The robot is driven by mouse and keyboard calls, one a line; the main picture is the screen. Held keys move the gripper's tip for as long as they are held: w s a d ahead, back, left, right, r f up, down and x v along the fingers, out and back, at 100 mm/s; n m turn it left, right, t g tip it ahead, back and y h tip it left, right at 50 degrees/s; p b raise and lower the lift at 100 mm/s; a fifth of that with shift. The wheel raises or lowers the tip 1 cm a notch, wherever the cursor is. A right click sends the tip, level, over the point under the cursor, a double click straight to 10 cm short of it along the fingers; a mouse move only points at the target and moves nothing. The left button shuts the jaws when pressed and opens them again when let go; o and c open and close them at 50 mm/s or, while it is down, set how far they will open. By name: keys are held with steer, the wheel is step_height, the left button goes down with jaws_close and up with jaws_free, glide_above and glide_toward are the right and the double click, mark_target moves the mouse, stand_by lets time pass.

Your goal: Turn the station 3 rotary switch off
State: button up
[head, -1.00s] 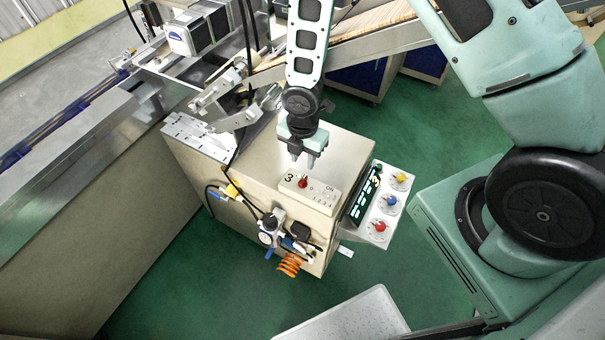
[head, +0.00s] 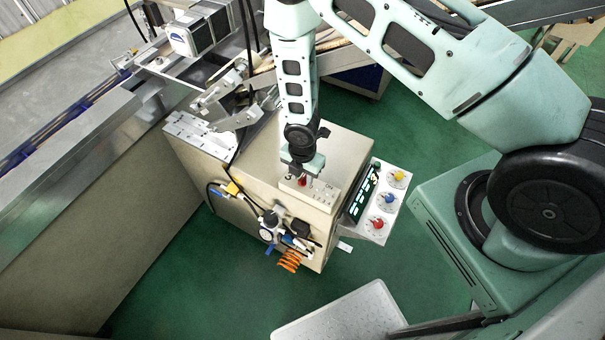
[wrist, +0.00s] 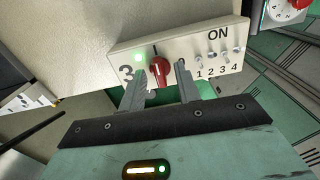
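The station 3 rotary switch is a red knob (wrist: 159,71) on a beige box (wrist: 205,45) marked "3". A green light (wrist: 140,57) is lit beside the knob. In the head view the red knob (head: 302,182) shows just below my gripper (head: 300,172). In the wrist view my gripper (wrist: 158,82) is open, with one finger to the left of the knob and the other to its right. Gaps show between the fingers and the knob; I cannot tell whether either touches it. The knob's white mark points roughly up in the wrist view.
Several small toggle switches (wrist: 220,57) marked 1 to 4 under "ON" sit right of the knob. Hoses and an orange coil (head: 290,260) hang on the cabinet's front.

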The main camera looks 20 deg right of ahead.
jaws_close()
steer(key=shift+m+b, duration=0.3)
steer(key=shift+b, duration=0.05)
steer(key=m+b, duration=0.2)
steer(key=shift+f+m, duration=0.15)
steer(key=shift+m, duration=0.25)
steer(key=m+b, duration=0.3)
steer(key=m, duration=0.2)
steer(key=shift+m, duration=0.3)
steer(key=m+b, duration=0.2)
steer(key=m, duration=0.2)
steer(key=shift+b, duration=0.3)
steer(key=shift+m+b, duration=0.65)
steer(key=shift+m, duration=1.25)
steer(key=shift+r, duration=0.2)
